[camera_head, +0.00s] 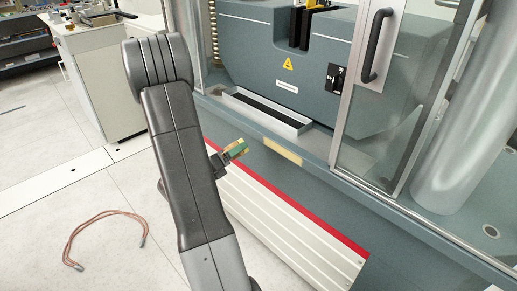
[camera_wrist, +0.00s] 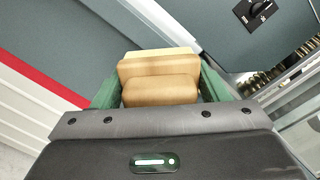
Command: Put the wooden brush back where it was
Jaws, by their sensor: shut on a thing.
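The wooden brush (camera_wrist: 158,75) is light tan and sits between the green fingers of my gripper (camera_wrist: 160,88) in the wrist view. My gripper is shut on it, with one finger on each side. In the head view the brush (camera_head: 239,147) is small and partly hidden by the fingers. There my gripper (camera_head: 232,152) is in front of the testing machine, above the white ribbed panel with the red edge.
A pale tray with a dark inside (camera_head: 229,103) sits on the machine's front ledge. A glass door with a black handle (camera_head: 376,45) stands to its right. A looped cable (camera_head: 72,237) lies on the floor. A white cabinet (camera_head: 104,75) stands at the left.

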